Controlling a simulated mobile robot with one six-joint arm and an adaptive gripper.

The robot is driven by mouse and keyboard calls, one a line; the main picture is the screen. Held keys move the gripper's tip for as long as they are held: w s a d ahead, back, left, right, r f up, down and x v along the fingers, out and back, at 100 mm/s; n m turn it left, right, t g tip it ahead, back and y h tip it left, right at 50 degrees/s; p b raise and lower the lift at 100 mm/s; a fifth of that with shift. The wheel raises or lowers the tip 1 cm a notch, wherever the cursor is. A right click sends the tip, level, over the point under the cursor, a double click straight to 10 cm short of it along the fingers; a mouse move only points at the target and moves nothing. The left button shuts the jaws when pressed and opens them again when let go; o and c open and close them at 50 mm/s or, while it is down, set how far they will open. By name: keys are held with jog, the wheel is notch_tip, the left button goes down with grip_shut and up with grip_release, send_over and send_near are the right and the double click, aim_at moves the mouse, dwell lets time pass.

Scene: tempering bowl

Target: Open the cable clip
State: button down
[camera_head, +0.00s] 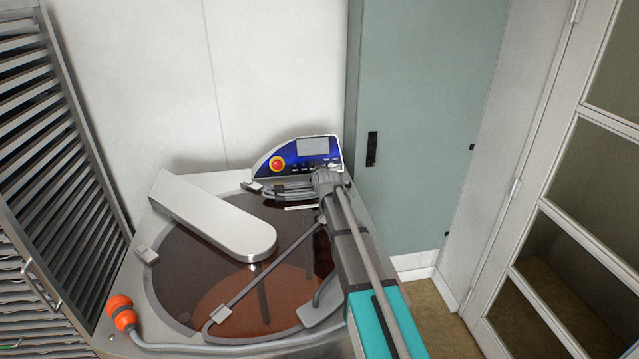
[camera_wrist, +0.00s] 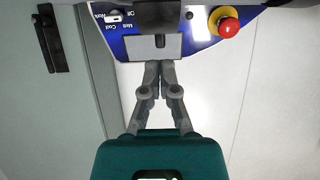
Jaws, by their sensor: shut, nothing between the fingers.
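My gripper (camera_head: 328,180) reaches in from the lower right to the lower right corner of the control panel, above the back rim of the bowl. In the wrist view my gripper's fingers (camera_wrist: 157,88) are together and empty, seen against the panel and pale wall. Small light grey clip-like blocks sit at the bowl: one (camera_head: 251,186) at the back beside grey cable strands (camera_head: 286,193), one (camera_head: 147,254) at the left rim, one (camera_head: 220,313) at the front. I cannot tell which is the cable clip or whether it is open. My arm hides part of the back right rim.
The tempering bowl (camera_head: 187,290) has a clear brown cover and a broad metal arm (camera_head: 215,215) across it. The blue control panel (camera_head: 290,158) has a red button (camera_head: 277,164). An orange plug (camera_head: 122,311) is at front left. A grey-green cabinet (camera_head: 425,120) stands behind right.

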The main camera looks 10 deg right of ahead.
jog(key=shift+b+x, duration=0.55)
jog(key=shift+x, duration=1.3)
